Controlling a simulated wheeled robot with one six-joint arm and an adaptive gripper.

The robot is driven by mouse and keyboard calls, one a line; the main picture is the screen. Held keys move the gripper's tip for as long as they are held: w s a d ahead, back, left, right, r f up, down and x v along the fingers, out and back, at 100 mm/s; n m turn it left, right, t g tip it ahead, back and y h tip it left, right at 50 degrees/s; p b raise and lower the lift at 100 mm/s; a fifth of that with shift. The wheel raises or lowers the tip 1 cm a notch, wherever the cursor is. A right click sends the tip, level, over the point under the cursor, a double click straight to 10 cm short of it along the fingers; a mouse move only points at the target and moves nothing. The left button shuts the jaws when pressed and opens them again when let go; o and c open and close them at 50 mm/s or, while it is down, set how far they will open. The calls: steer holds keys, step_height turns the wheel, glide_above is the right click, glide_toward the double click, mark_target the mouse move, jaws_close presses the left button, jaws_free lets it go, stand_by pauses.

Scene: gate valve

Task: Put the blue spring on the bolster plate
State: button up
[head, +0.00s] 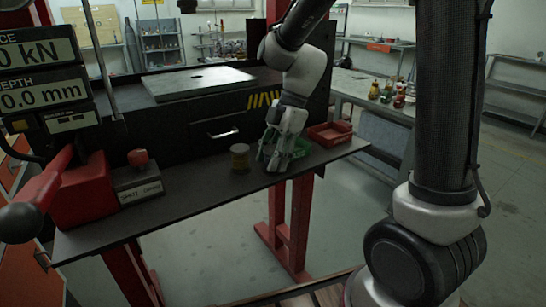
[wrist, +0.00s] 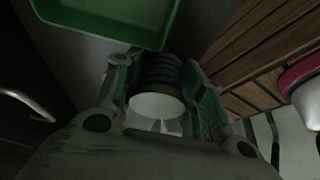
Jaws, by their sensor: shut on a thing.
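My gripper (head: 283,160) is at the front shelf in the head view, in front of a green tray (head: 264,150). In the wrist view my gripper (wrist: 160,88) is shut on a dark coiled spring (wrist: 158,72) with a pale flat end. Shade makes its blue hard to confirm, and the head view hides it behind the fingers. The green tray (wrist: 110,15) shows at the top of the wrist view, close to the spring.
A yellowish coil (head: 239,157) stands on the shelf left of my gripper. A red tray (head: 330,133) is to the right. A labelled block (head: 137,185) and a red lever housing (head: 80,190) are at left. A drawer handle (head: 222,133) sticks out below the bed.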

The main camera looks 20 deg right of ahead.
steer(key=shift+f, duration=0.1)
steer(key=o, duration=1.3)
steer(key=shift+c, duration=0.2)
